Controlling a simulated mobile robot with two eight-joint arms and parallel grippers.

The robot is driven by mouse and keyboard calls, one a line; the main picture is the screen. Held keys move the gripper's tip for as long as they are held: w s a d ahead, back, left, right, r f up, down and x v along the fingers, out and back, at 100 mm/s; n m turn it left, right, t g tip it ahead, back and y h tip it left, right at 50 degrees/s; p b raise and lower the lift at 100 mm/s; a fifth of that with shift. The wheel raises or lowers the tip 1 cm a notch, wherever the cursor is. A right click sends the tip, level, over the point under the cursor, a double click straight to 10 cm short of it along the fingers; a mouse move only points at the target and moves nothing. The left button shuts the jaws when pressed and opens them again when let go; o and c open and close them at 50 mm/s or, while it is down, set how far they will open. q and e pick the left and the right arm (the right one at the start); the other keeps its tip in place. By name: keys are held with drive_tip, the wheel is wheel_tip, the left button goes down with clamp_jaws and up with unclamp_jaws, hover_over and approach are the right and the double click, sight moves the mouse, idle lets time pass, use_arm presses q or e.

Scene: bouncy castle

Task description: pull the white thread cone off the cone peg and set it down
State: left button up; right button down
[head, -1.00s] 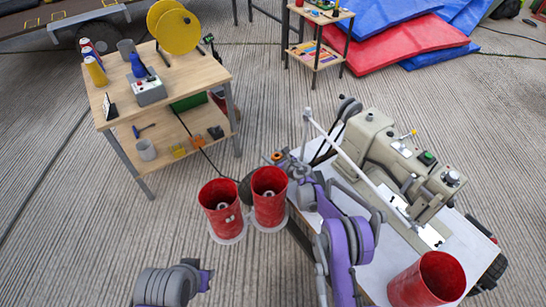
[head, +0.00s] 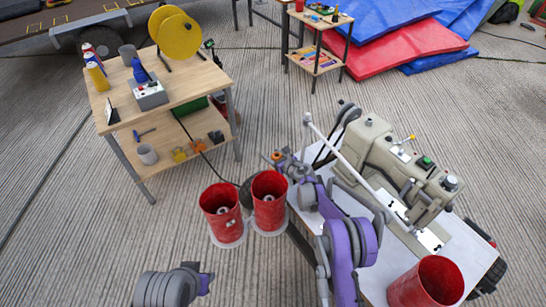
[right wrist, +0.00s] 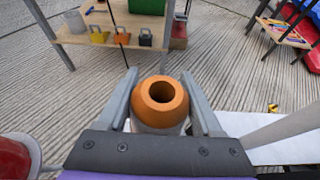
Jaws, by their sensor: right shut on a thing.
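My right gripper (right wrist: 162,110) is shut on the white thread cone (right wrist: 160,128). In the right wrist view its orange top with a round hole shows between the two grey fingers, with a strip of pale body below. In the head view the orange tip (head: 277,156) shows small at the end of my right gripper (head: 281,161), left of the sewing table. The cone peg is hidden, so I cannot tell whether the cone is still around it. Only part of my left arm shows at the bottom of the head view; its gripper is out of sight.
Two red cylinders (head: 222,214) (head: 268,200) stand on pale discs close below the gripper; a third (head: 427,283) stands at the front of the white sewing table (head: 375,268). A sewing machine (head: 395,165) stands on it. A wooden workbench (head: 185,85) is at the upper left, with open floor between.

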drive_tip(key=shift+r+p, duration=0.5)
drive_tip(key=shift+r, duration=1.6)
drive_tip(key=shift+r+p, duration=0.5)
drive_tip(key=shift+r, duration=1.35)
